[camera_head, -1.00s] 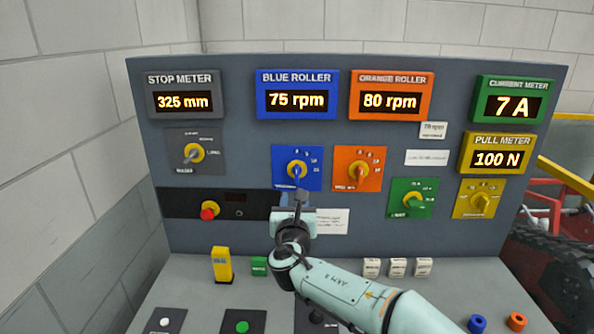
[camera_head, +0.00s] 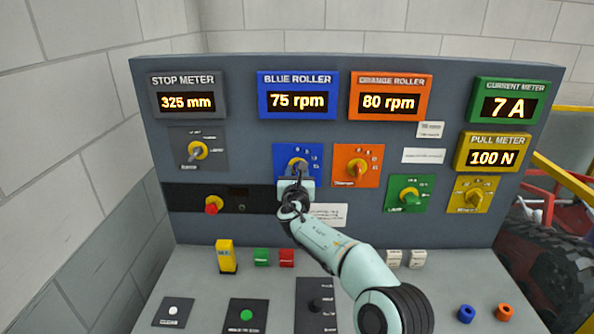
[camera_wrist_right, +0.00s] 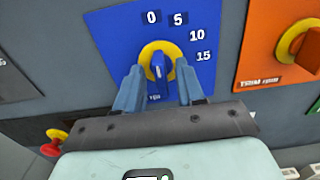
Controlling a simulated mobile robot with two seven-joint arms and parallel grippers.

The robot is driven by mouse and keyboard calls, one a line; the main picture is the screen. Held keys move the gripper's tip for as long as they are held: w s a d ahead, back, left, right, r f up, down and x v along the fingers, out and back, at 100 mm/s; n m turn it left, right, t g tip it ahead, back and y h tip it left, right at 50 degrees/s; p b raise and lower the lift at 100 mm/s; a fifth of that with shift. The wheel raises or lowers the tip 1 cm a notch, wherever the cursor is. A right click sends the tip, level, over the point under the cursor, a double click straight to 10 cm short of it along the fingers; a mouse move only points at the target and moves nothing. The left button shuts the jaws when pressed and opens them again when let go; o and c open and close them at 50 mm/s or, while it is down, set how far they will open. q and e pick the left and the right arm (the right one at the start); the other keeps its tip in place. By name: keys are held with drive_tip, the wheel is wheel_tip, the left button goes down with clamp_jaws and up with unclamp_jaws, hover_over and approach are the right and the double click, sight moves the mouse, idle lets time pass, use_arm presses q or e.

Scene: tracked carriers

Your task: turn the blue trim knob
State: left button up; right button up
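The blue trim knob (camera_head: 298,163) is a blue lever on a yellow disc, mounted on a square blue plate below the BLUE ROLLER display. In the right wrist view the knob (camera_wrist_right: 159,66) stands nearly upright in the picture, with the marks 0, 5, 10 and 15 around its upper right. My right gripper (camera_head: 297,177) is at the plate. Its two blue fingers (camera_wrist_right: 160,72) are open, one on each side of the knob, with gaps visible. I cannot tell how far the tips reach along it. My left gripper is out of view.
The BLUE ROLLER display (camera_head: 297,98) reads 75 rpm. The orange knob plate (camera_head: 345,155) is close on the right, and a red button (camera_head: 212,205) is lower left. Below is a desk with a yellow block (camera_head: 226,257), green button (camera_head: 247,316) and several switches.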

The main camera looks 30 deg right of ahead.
clamp_jaws()
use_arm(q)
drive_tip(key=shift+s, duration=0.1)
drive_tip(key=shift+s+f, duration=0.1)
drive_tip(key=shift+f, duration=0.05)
use_arm(e)
drive_tip(key=shift+s, duration=0.1)
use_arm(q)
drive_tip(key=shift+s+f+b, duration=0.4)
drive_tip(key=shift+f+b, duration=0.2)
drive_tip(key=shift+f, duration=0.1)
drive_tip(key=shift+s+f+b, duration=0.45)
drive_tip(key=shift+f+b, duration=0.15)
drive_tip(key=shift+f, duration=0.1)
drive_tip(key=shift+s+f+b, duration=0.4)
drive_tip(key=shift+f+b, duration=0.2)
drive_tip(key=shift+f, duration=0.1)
use_arm(e)
drive_tip(key=shift+m, duration=2.8)
drive_tip(key=shift+d, duration=0.1)
unclamp_jaws()
